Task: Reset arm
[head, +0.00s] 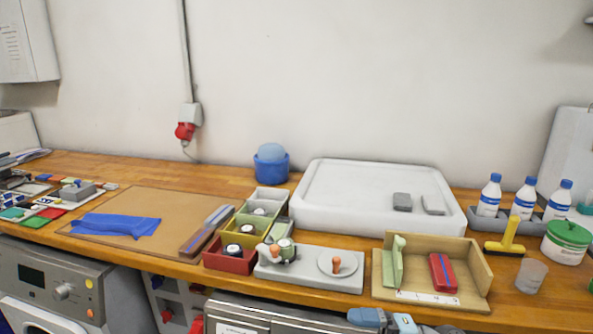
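My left gripper is not in view. Blue-grey and dark parts (385,320) show at the bottom edge, right of centre, in front of the counter. They look like the end of my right arm, but they are cut off by the frame. I cannot tell whether its fingers are open or shut, or whether they hold anything.
A wooden counter (150,167) runs along the wall. On it are a brown board with blue cloth (115,225), colored bins (230,262), a white slab (365,190), a wooden tray (478,290), bottles (525,198), a yellow-handled tool (507,240) and a clear cup (531,276). Appliances stand below.

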